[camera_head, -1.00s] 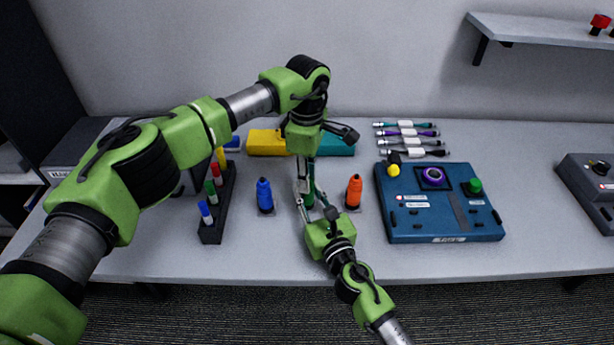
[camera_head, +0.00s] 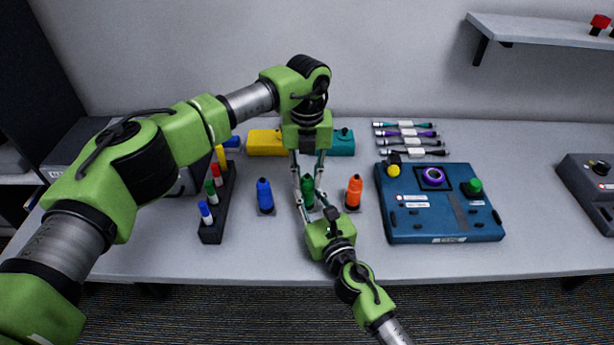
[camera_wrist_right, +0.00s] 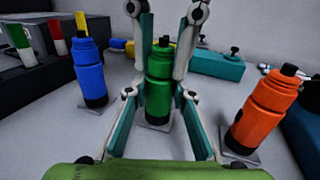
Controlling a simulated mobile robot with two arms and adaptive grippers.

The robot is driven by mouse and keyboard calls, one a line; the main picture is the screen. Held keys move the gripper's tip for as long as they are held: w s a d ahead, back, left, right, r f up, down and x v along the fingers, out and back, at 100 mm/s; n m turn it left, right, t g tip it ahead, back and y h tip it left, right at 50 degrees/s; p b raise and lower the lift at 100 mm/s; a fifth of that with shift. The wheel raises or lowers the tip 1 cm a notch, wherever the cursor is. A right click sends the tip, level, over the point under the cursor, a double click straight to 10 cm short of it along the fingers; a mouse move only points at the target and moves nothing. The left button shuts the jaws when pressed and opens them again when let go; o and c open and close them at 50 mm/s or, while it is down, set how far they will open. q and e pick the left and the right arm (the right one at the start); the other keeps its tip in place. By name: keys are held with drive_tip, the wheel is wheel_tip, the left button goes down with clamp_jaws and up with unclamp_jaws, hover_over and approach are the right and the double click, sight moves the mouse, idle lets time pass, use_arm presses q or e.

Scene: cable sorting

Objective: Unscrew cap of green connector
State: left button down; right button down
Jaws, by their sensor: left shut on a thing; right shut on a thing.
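The green connector (camera_head: 308,190) stands upright on the table between the blue and orange connectors. It also shows in the right wrist view (camera_wrist_right: 158,85), on a small grey base plate. My left gripper (camera_head: 308,176) comes down from above and is shut on the connector's upper part, the cap. My right gripper (camera_head: 313,205) comes from the front and is shut on the lower body; its fingers (camera_wrist_right: 157,105) flank the connector in the wrist view. The cap's black top shows between the left fingers in the wrist view. Whether the cap has loosened cannot be told.
The blue connector (camera_head: 264,195) stands close on the left and the orange connector (camera_head: 354,192) close on the right. A rack of markers (camera_head: 218,215) is further left. A blue panel box (camera_head: 440,218) is on the right. The front table strip is clear.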

sight(308, 175)
use_arm(q)
drive_tip(key=n, duration=0.7)
drive_tip(key=shift+r, duration=0.15)
idle(0.3)
drive_tip(key=shift+r, duration=1)
drive_tip(key=shift+r, duration=2)
use_arm(e)
drive_tip(key=c, duration=1.7)
unclamp_jaws()
